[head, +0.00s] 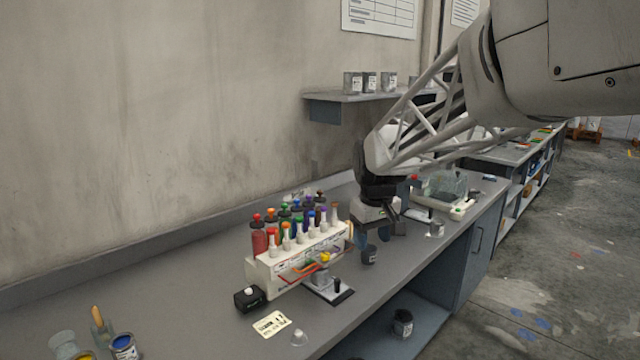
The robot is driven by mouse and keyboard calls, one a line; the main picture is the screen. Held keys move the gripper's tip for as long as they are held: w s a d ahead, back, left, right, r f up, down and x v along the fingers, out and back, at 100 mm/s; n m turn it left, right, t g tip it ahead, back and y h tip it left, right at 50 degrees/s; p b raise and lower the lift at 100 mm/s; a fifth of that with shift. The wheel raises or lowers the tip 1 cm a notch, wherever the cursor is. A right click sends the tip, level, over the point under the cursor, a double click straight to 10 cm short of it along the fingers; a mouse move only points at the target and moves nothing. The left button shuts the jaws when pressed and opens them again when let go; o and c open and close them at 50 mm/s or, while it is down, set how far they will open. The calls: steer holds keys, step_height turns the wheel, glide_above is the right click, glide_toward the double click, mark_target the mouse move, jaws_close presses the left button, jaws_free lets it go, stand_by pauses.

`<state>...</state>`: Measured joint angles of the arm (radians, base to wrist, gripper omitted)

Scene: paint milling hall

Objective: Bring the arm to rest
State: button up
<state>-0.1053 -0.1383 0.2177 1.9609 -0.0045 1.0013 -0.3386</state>
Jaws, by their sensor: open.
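My arm reaches in from the upper right of the head view, over the grey bench (190,285). My gripper (379,235) points down at its end, above the bench between the bottle rack and the scale-like device. Its jaws are open. A small dark jar (369,256) stands just below and in front of it; I cannot tell how large the gap between them is. I see nothing held between the fingers, though the view there is small and dark.
A white rack (268,276) of colourful bottles stands left of the gripper, with a small stand (328,288) in front. A white device with a clear cover (446,186) stands to the right. A wall shelf (350,97) holds several cans behind the arm. The bench's left middle is clear.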

steer(key=s+d+f+m, duration=0.1)
steer(key=s+d, duration=0.1)
steer(key=s, duration=0.9)
steer(key=s+d+f+m+t, duration=0.1)
steer(key=s+d+m, duration=0.1)
steer(key=s, duration=0.8)
steer(key=s+d+f+m, duration=0.1)
steer(key=s+d+m, duration=0.1)
steer(key=s, duration=0.9)
steer(key=shift+s+d+f, duration=0.35)
steer(key=shift+d+f, duration=0.05)
steer(key=shift+d, duration=0.05)
steer(key=shift+c, duration=0.5)
